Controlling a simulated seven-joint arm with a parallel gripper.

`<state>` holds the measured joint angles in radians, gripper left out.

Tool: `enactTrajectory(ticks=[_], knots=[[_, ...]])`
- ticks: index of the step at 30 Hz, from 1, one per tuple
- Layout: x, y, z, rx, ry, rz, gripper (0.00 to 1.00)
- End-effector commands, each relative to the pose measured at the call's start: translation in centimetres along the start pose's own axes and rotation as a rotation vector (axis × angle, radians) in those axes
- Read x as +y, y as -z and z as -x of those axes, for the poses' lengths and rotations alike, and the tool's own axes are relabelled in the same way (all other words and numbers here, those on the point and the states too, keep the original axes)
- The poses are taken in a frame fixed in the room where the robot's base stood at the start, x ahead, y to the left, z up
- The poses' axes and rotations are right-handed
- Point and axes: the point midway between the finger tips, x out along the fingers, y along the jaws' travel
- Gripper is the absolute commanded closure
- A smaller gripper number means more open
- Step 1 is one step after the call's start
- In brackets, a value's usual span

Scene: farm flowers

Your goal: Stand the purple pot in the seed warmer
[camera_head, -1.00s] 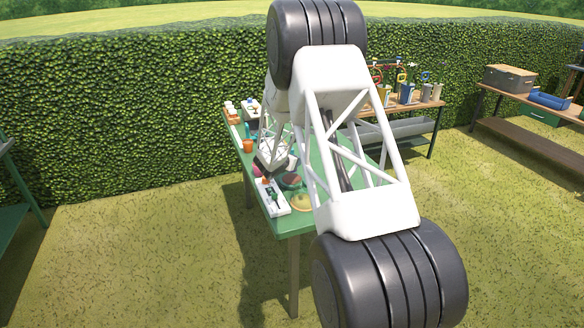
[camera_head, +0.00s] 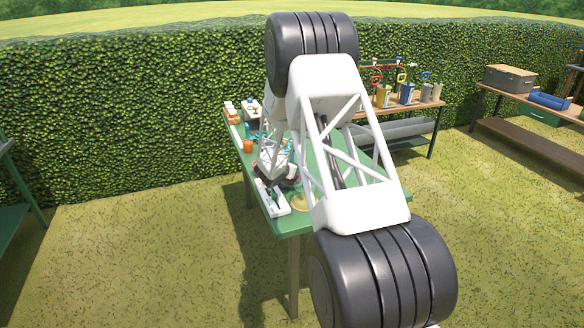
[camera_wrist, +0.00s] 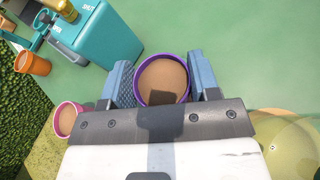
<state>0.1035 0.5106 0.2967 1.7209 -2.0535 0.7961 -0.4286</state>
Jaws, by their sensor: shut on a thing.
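The purple pot (camera_wrist: 139,68), round with a purple rim and brown soil inside, sits between the two fingers of my gripper (camera_wrist: 163,82) in the wrist view. My gripper is shut on it. The pot looks upright, seen from above; I cannot tell its height over the green table. A teal box (camera_wrist: 108,42) with lettering on it, perhaps the seed warmer, stands to the upper left of the pot, apart from it. In the head view my gripper (camera_head: 272,178) is over the front left of the table, and I cannot make out the purple pot there.
A pink pot (camera_wrist: 66,119) is left of my gripper, and an orange pot (camera_wrist: 34,64) stands near the table's edge. A pale yellow disc (camera_wrist: 287,145) lies at the right. A white tray (camera_head: 274,203) is at the table's front left. Green table surface (camera_wrist: 245,45) is clear beyond the pot.

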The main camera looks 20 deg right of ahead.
Motion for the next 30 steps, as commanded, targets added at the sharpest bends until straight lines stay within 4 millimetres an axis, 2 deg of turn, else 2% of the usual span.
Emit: enactTrajectory(ticks=[4,5,9,10,22,30], knots=[[0.0,0.2,-0.1,0.000,0.000,0.001,0.69],[-0.1,0.3,-0.1,0.000,0.000,0.001,0.43],[0.0,0.2,-0.1,0.000,0.000,0.000,0.21],[0.0,0.2,-0.1,0.000,0.000,0.000,0.19],[0.0,-0.1,0.0,0.000,0.000,0.000,0.19],[0.1,-0.1,1.6,0.000,-0.002,0.000,0.19]])
